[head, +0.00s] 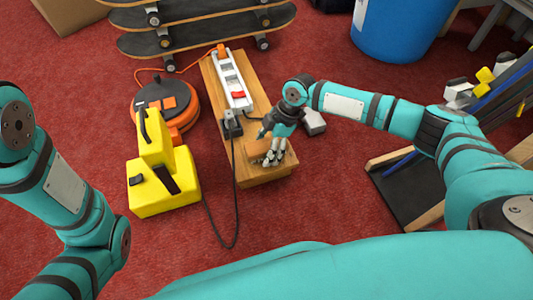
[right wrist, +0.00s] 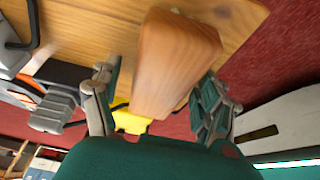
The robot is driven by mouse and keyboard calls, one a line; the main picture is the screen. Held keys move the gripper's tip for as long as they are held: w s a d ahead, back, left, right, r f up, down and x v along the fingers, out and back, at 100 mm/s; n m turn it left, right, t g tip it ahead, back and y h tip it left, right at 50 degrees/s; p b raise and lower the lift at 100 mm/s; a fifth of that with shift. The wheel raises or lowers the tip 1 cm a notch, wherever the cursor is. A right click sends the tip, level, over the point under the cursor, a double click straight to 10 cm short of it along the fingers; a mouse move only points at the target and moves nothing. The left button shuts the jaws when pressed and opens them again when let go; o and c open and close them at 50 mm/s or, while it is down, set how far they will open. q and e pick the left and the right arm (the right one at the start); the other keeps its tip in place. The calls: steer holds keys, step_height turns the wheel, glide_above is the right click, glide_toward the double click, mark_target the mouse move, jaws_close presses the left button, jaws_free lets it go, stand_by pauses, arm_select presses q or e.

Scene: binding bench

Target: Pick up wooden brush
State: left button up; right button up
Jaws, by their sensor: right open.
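The wooden brush (head: 256,147) lies near the front end of a low wooden bench (head: 262,178). In the head view it is partly covered by my right gripper (head: 272,154). In the right wrist view a smooth wooden block, which looks like the brush (right wrist: 176,62), stands between the spread fingers of my right gripper (right wrist: 155,100). The fingers are open on either side of it, and I see no clear grip. Bristles are not visible. My left arm shows at the left edge of the head view, but its gripper is out of frame.
A white power strip (head: 231,80) and a dark plug block (head: 232,125) with a cable lie on the bench. A yellow machine (head: 160,183) and an orange cable reel (head: 180,125) stand left. Skateboards (head: 205,32) and a blue barrel (head: 397,28) stand behind. Red carpet in front is clear.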

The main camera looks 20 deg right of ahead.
steer(key=shift+f+p, duration=0.25)
steer(key=shift+p, duration=0.15)
stand_by(0.5)
steer(key=shift+c, duration=0.2)
steer(key=c, duration=1.3)
